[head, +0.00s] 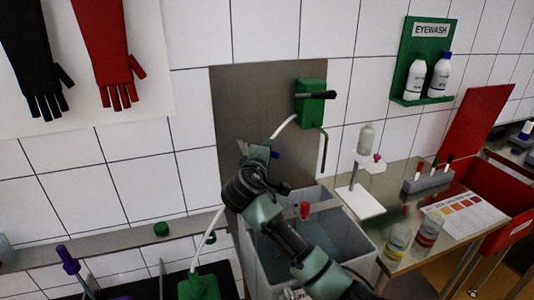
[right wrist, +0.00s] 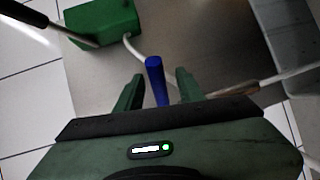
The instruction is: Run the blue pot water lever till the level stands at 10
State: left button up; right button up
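A blue lever handle (right wrist: 155,78) stands upright between the two fingers of my right gripper (right wrist: 159,88) in the right wrist view. A narrow gap shows on each side of it, so the fingers are open and seem not to touch it. In the head view my right gripper (head: 258,153) is in front of the steel panel (head: 240,105), with a small blue tip (head: 275,154) beside it. The lever's base, the blue pot and any level scale cannot be made out; my right arm hides part of that area. My left gripper is not in view.
A green box (head: 311,96) with a black-ended lever and bent spout is on the panel. My right arm crosses a grey basin (head: 362,238). A white stand (head: 362,203), bottles and a red bin (head: 490,205) are at right. A purple handle (head: 67,260) stands at lower left.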

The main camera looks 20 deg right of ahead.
jog(key=shift+s, duration=0.1)
jog(key=b+v, duration=0.2)
jog(key=v, duration=0.5)
jog(key=shift+s+a, duration=0.25)
dwell(3.4)
